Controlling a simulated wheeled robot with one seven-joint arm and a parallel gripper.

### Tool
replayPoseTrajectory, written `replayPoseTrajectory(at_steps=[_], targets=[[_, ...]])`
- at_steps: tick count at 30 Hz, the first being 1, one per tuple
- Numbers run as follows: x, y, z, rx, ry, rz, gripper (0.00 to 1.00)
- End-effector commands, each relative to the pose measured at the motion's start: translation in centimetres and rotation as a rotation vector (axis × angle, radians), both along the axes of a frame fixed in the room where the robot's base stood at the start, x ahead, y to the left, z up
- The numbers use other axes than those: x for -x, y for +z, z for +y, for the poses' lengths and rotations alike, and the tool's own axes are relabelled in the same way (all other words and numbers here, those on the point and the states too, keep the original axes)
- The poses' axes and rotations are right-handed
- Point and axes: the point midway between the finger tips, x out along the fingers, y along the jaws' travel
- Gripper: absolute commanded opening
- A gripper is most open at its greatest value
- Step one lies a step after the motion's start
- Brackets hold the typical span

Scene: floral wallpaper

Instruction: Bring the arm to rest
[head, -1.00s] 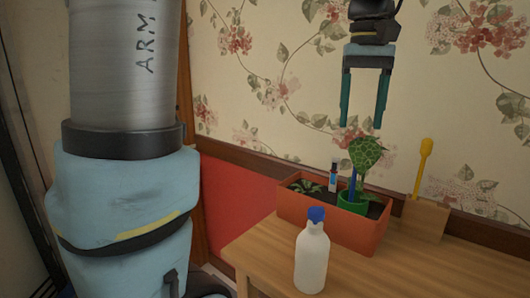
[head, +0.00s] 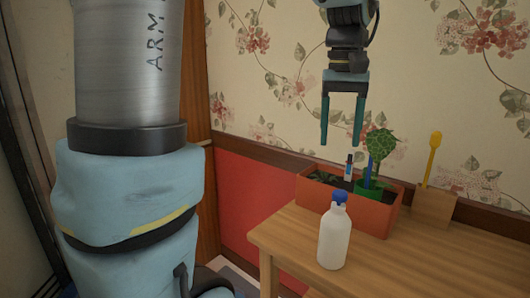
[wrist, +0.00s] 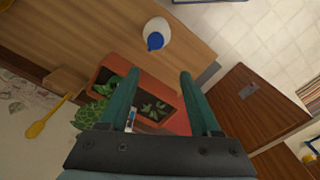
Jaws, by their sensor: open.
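My gripper (head: 342,122) hangs in the air with its two teal fingers pointing down. It is open and empty, above and a little left of the orange planter box. The wrist view also shows my gripper (wrist: 157,88), its fingers apart with the planter (wrist: 165,92) below and between them. In the head view, part of my arm fills the left side, a silver tube over a light blue joint.
Floral wallpaper stands behind. Air around the gripper is clear.

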Motion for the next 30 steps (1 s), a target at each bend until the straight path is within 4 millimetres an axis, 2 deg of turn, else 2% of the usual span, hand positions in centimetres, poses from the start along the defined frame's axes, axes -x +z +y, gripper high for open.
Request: replayPoseTrajectory(at_steps=[8,11,15,18,23,30], targets=[[-2.1,-6.4,6.3,0.012,0.026,-0.024,0.64],[-2.4,-9.7,9.9,0.015,0.038,-0.041,0.64],[-1.3,-14.8,16.0,0.015,0.058,-0.072,0.64],[0.1,-17.3,19.2,0.013,0.064,-0.094,0.64],[1.5,-19.1,21.5,0.007,0.068,-0.117,0.64],[1.6,-19.3,21.7,0.007,0.065,-0.121,0.64]])
